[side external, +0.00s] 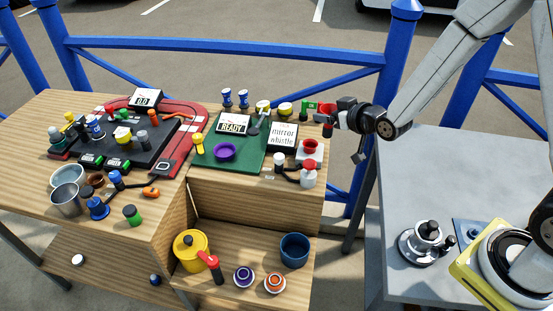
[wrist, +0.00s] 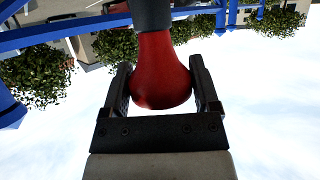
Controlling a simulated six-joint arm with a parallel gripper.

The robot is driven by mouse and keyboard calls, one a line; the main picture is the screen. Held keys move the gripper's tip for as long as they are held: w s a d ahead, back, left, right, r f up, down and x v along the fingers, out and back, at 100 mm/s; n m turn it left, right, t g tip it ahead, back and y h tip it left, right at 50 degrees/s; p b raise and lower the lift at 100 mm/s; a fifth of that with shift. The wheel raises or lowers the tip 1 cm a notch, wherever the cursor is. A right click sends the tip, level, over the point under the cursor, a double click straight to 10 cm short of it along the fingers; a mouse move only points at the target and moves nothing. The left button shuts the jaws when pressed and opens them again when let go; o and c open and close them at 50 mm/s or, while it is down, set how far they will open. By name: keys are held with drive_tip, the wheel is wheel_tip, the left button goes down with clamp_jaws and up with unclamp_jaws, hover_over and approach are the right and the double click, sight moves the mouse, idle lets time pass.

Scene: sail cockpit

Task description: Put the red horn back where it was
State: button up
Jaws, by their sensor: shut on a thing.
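My gripper (side external: 325,118) is at the right back corner of the wooden bench, shut on the red horn (side external: 327,107). In the wrist view the horn's red bulb (wrist: 162,80) sits between the two fingers of my gripper (wrist: 160,68). A dark grey neck extends from the bulb out of the top of that view. In the side view the horn is small and partly covered by the fingers, with a dark part below them. I cannot tell whether it touches anything beneath.
A red cup (side external: 310,146) and a red-and-white bottle (side external: 309,174) stand near my gripper. A blue railing (side external: 230,48) runs behind.

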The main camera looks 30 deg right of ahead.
drive_tip(key=shift+s+f+m+h, duration=0.1)
drive_tip(key=shift+f+m+h, duration=0.2)
drive_tip(key=shift+f+h, duration=0.1)
drive_tip(key=shift+s+r, duration=0.1)
drive_tip(key=shift+s, duration=0.05)
drive_tip(key=v, duration=0.4)
drive_tip(key=shift+s+r, duration=0.1)
drive_tip(key=shift+r, duration=0.1)
